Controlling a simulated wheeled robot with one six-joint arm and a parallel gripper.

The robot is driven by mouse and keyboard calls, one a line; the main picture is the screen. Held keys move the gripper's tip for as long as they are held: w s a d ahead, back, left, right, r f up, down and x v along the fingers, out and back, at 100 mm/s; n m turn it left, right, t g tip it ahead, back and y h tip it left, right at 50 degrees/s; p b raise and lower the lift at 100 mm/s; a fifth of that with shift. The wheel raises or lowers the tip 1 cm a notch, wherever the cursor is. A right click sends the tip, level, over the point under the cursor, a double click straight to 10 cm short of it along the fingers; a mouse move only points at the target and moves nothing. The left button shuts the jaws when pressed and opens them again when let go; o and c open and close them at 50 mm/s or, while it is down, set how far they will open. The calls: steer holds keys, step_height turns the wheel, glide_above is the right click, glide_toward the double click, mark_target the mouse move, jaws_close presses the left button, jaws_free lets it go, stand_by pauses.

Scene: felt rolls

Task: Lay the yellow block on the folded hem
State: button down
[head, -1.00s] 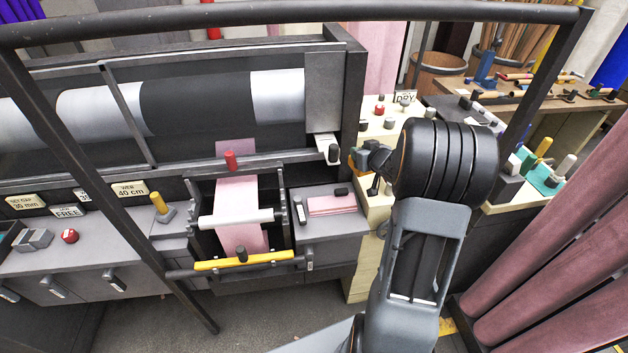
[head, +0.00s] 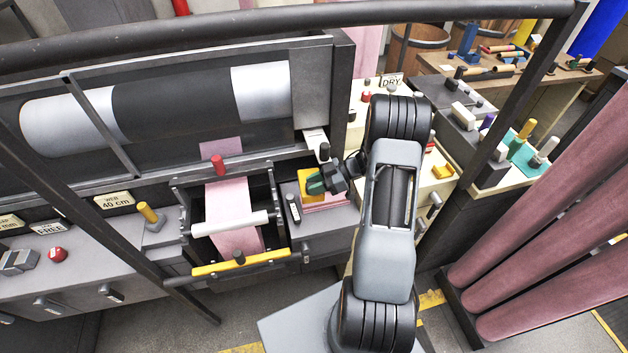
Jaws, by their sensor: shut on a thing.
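My gripper (head: 316,183) is shut on the yellow block (head: 305,177), whose edges show around the dark and green fingers. The folded hem (head: 326,206) is a flat pink stack on the grey cabinet top to the right of the roller frame. The block and gripper are over the back left part of the hem and hide much of it. I cannot tell whether the block touches the hem or hangs just above it.
A small pale-topped black piece (head: 293,208) stands left of the hem. The roller frame with its yellow bar (head: 232,265) is further left. A red knob (head: 218,163) sits above the pink web (head: 229,205). Another yellow piece (head: 443,172) lies on the cream bench at right.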

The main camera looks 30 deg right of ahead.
steer(key=shift+a, duration=0.25)
steer(key=shift+a+f+b, duration=0.2)
steer(key=shift+f+b, duration=0.45)
steer(key=shift+b, duration=0.2)
steer(key=shift+d+f+b, duration=0.2)
steer(key=shift+f+b, duration=0.4)
steer(key=shift+f, duration=0.05)
steer(key=shift+f+b, duration=0.4)
steer(key=shift+f, duration=0.5)
steer(key=c, duration=0.8)
jaws_free()
